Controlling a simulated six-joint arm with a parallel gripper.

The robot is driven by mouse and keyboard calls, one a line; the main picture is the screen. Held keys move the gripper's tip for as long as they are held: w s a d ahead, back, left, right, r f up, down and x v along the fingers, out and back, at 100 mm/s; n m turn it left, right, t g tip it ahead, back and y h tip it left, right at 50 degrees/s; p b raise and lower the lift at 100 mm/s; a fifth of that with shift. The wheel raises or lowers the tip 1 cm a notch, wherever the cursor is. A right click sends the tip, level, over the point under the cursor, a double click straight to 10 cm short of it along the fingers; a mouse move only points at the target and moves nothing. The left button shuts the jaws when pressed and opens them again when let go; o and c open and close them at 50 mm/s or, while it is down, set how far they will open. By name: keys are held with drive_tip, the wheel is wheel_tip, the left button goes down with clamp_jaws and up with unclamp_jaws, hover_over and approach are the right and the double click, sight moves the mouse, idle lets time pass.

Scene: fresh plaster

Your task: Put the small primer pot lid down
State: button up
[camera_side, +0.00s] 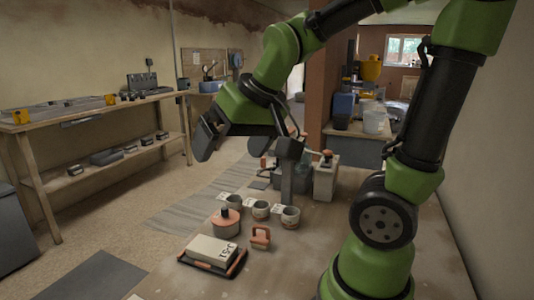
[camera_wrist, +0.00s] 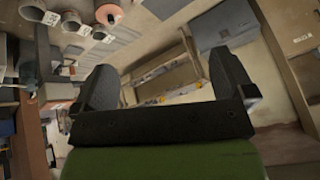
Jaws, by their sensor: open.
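I cannot tell for sure that this is the primer pot lid. My gripper (camera_side: 240,142) is raised above the table, behind and above the pots, clear of the lid. In the wrist view my gripper (camera_wrist: 165,82) has its two dark fingers wide apart with nothing between them. A round orange top (camera_wrist: 109,14) shows at that view's upper edge.
Several tagged cups, including one in front of my arm (camera_side: 290,217), stand beside the pot. A workbench (camera_side: 90,110) lines the left wall.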

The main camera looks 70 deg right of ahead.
drive_tip(key=s+a, duration=0.1)
drive_tip(key=s, duration=0.1)
drive_tip(key=s+a+r+y, duration=0.1)
drive_tip(key=s+a, duration=0.1)
drive_tip(key=s, duration=0.1)
drive_tip(key=s+a+n+t+y, duration=0.1)
drive_tip(key=s+a, duration=0.1)
drive_tip(key=shift+s+a+r, duration=0.1)
drive_tip(key=shift+s+r, duration=0.2)
drive_tip(key=shift+s, duration=0.05)
drive_tip(key=shift+c, duration=0.8)
drive_tip(key=shift+s+a, duration=0.1)
drive_tip(key=shift+s, duration=0.15)
drive_tip(key=c, duration=0.7)
drive_tip(key=shift+c, duration=0.3)
drive_tip(key=shift+w, duration=0.1)
